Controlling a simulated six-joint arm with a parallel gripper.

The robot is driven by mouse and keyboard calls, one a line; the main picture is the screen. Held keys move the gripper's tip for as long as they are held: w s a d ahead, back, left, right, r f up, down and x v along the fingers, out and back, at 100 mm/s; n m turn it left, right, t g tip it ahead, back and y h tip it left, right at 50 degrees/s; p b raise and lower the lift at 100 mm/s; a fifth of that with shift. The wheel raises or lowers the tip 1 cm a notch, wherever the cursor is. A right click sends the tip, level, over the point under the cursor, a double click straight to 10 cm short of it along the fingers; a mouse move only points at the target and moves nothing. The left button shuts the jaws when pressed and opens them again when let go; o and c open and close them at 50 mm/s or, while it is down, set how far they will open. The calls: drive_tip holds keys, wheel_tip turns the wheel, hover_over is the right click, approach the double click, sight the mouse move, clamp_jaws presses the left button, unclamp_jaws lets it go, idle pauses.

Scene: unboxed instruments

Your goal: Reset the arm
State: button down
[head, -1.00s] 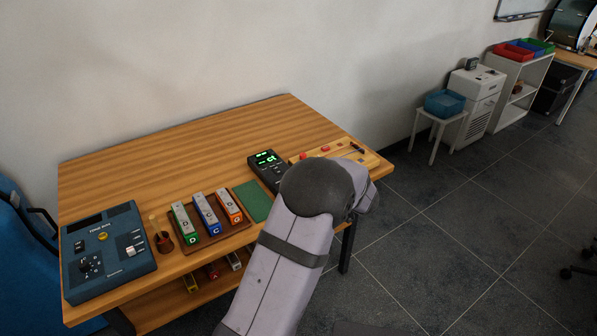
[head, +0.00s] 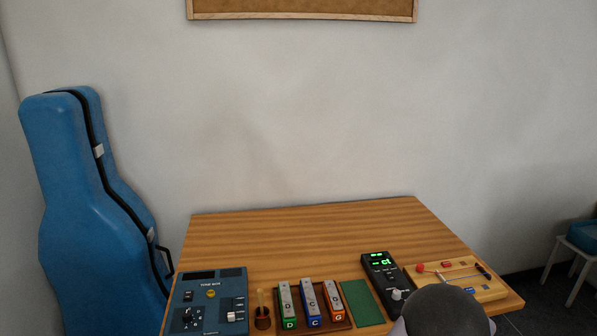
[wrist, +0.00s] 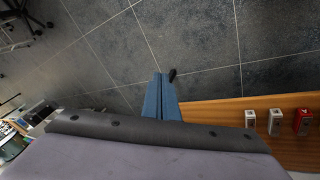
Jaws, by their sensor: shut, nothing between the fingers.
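In the wrist view my gripper (wrist: 160,78) shows as two blue fingers side by side at the middle, shut with nothing between them. Its tips appear against the dark tiled floor, apart from any object. A wooden surface (wrist: 210,112) is to the right of the fingers. In the head view only a rounded dark grey joint of my arm (head: 445,314) shows at the bottom edge, in front of the table's right part. My gripper is out of that view.
The wooden table (head: 300,225) holds a blue control box (head: 208,300), lettered bars (head: 311,300), a green mat (head: 362,303), a black meter (head: 380,275) and a yellow board (head: 470,278). A blue instrument case (head: 80,200) stands left. The table's back is clear.

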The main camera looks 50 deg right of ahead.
drive_tip(key=w+a+r+n+t+y+p, duration=0.15)
drive_tip(key=w+a+r+n, duration=0.4)
drive_tip(key=w+a, duration=0.85)
drive_tip(key=w+a+r+n+y+p, duration=0.1)
drive_tip(key=w+a+r+n+p, duration=0.35)
drive_tip(key=w+a, duration=0.9)
drive_tip(key=w+a+r+n+t+y+p, duration=0.1)
drive_tip(key=w+a+r+n, duration=0.55)
drive_tip(key=w+a, duration=0.8)
wheel_tip(320, 180, down, 9)
drive_tip(key=s+a+m+b, duration=0.1)
drive_tip(key=s+a+b, duration=0.1)
drive_tip(key=b, duration=0.8)
drive_tip(key=shift+s+r, duration=0.15)
drive_tip(key=shift+a+m, duration=0.1)
drive_tip(key=shift+m, duration=0.15)
